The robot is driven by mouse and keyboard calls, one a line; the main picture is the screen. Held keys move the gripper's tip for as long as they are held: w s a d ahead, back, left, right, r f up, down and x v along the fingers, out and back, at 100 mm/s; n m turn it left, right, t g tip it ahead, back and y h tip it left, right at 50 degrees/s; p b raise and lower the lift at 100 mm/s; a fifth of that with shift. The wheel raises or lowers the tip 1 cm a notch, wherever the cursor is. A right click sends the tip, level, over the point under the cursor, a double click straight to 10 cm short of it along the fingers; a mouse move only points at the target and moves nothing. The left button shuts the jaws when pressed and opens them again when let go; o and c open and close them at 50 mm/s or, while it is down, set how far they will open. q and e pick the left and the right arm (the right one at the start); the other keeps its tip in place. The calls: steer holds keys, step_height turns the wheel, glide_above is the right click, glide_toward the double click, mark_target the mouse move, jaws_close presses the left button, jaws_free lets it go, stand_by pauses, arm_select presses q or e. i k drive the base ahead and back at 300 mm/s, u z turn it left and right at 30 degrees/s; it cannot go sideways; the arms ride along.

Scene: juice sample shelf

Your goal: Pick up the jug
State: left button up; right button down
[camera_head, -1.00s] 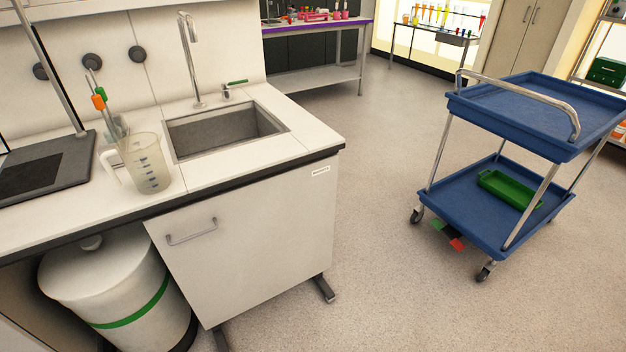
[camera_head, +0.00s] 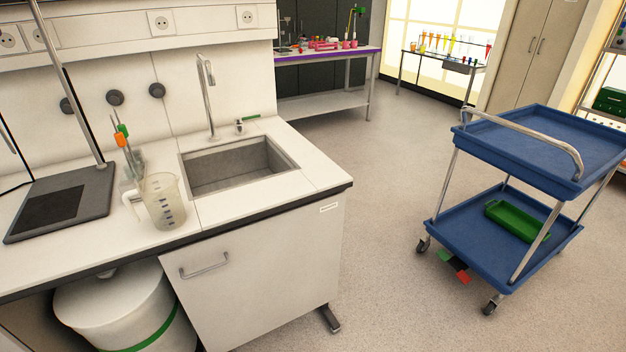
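The jug (camera_head: 164,203) is a translucent measuring jug with dark graduation marks. It stands upright on the white counter (camera_head: 232,212), left of the sink and close to the counter's front edge. Its handle points to the left. A glass holder with thin tools with orange and green parts (camera_head: 121,139) stands just behind it. Neither of my grippers shows in the view.
A sink (camera_head: 238,166) with a tall tap is right of the jug. A dark flat stand base (camera_head: 62,203) lies to its left. A white bin (camera_head: 122,308) is under the counter. A blue two-shelf cart (camera_head: 480,225) stands at right. Open floor (camera_head: 385,190) lies between.

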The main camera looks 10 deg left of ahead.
mark_target(159, 193)
steer(key=u, duration=2.5)
steer(key=k, duration=0.5)
steer(key=z, duration=0.05)
